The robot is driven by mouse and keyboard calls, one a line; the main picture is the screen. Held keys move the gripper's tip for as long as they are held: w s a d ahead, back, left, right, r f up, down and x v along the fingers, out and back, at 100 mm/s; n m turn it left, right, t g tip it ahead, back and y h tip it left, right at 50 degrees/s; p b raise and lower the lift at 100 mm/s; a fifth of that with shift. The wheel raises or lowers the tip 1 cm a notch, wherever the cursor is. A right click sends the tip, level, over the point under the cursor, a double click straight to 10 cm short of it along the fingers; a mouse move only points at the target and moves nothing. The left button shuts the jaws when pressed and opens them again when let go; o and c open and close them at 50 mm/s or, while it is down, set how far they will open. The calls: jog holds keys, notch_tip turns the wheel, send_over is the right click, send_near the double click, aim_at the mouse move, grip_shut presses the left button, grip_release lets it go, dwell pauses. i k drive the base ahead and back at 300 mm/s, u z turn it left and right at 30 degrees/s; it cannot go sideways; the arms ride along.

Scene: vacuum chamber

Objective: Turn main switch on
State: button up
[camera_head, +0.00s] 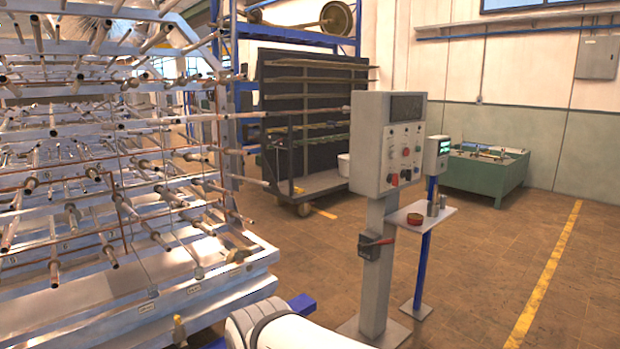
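A grey control box (388,145) stands on a grey post in the middle of the picture. Its face has a dark display, several small buttons and red and black controls. A red and black control (394,179) sits low on this face. No readable label shows which of these is the main switch, and the on or off position cannot be told. My white arm (285,330) shows at the bottom edge, in front of the post and to its left. My gripper is not in view.
A large metal rack with many rods (110,150) fills the left side. A green bench (487,175) stands behind. The floor at right is clear.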

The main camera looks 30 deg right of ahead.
aim_at(393, 178)
jog(key=z, duration=1.9)
jog(key=i, duration=0.8)
jog(key=z, duration=0.45)
jog(key=i, duration=1.75)
jog(key=u, duration=0.4)
